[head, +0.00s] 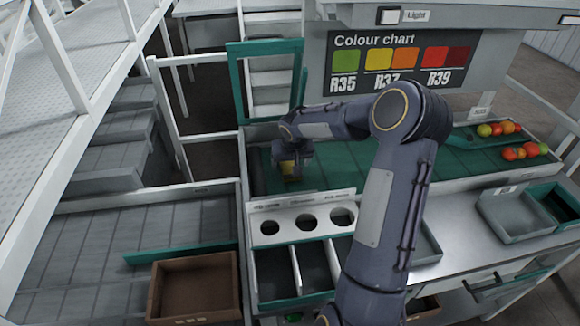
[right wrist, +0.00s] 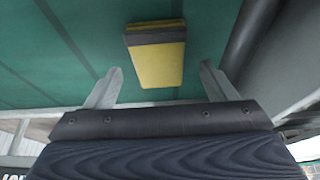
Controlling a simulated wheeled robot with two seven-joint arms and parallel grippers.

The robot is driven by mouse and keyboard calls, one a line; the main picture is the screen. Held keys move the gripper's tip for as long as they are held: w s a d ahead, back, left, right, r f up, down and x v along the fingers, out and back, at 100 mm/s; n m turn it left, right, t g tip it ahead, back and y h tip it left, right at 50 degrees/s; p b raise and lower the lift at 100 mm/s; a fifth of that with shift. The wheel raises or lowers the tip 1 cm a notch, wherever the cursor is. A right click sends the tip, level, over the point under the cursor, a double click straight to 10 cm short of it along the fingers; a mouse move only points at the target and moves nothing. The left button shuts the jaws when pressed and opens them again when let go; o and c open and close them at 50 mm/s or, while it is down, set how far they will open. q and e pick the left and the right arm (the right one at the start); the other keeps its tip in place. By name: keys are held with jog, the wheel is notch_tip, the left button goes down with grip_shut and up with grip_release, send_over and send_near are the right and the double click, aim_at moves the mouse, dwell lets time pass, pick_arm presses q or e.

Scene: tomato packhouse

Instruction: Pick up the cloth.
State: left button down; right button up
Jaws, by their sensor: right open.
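The cloth (right wrist: 158,62) is a yellow, block-like folded piece with a dark grey band at its far end. In the right wrist view my right gripper (right wrist: 161,70) is open, with one finger to each side of the cloth's near end. Clear gaps separate both fingers from the cloth. My left gripper is not in view.
The green belt (head: 345,158) runs right to several tomatoes (head: 510,129). A white panel with three round holes (head: 263,213) stands in front of the belt, above dark bins. A brown box (head: 222,262) is at lower left. Grey trays (head: 512,232) lie at right. A colour chart (head: 352,88) hangs behind.

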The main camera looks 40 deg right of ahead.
jog(key=shift+x, duration=1)
jog(key=shift+f+b, duration=0.15)
jog(key=shift+b, duration=0.15)
jog(key=c, duration=1.1)
jog(key=shift+o, duration=0.2)
